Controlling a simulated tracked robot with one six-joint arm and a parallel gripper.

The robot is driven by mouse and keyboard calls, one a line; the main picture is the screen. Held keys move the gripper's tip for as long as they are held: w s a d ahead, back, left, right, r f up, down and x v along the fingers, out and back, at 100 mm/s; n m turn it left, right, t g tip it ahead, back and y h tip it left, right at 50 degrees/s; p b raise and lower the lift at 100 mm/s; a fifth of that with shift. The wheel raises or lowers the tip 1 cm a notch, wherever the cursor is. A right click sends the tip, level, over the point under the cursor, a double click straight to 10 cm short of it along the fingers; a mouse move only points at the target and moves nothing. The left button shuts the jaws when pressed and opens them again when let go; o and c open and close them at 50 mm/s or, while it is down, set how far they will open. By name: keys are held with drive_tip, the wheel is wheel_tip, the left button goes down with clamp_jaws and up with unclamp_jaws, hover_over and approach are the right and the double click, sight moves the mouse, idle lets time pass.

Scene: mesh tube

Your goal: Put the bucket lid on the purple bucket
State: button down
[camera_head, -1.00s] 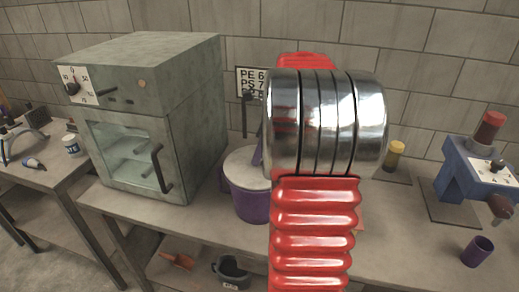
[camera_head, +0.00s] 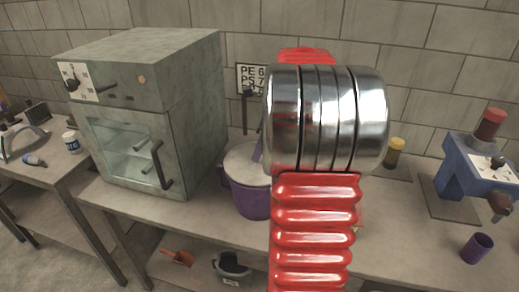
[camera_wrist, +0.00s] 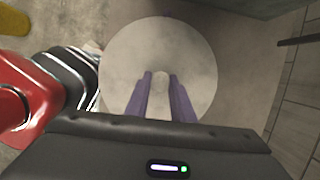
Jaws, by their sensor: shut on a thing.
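The purple bucket (camera_head: 250,200) stands on the workbench, just right of the oven, partly hidden behind my red and chrome arm. A pale round lid (camera_head: 240,160) is at the bucket's top in the head view. Whether it is fully seated on the rim I cannot tell. In the wrist view the lid (camera_wrist: 190,55) fills the middle and hides the bucket below. My gripper (camera_wrist: 161,80) has purple fingers, shut on the small knob (camera_wrist: 161,77) at the lid's middle. In the head view the gripper is mostly hidden behind my arm.
A grey-green oven (camera_head: 195,110) stands close on the left of the bucket. A blue machine (camera_head: 460,185) and a purple cup (camera_head: 477,248) are at the right. A yellow-capped bottle (camera_head: 396,150) stands at the back. A dark bin (camera_head: 232,270) is on the lower shelf.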

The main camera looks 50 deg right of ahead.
drive_tip(key=shift+f, duration=0.45)
idle(1.2)
drive_tip(key=c, duration=1)
unclamp_jaws()
drive_tip(key=shift+r, duration=0.1)
drive_tip(key=shift+r, duration=3.4)
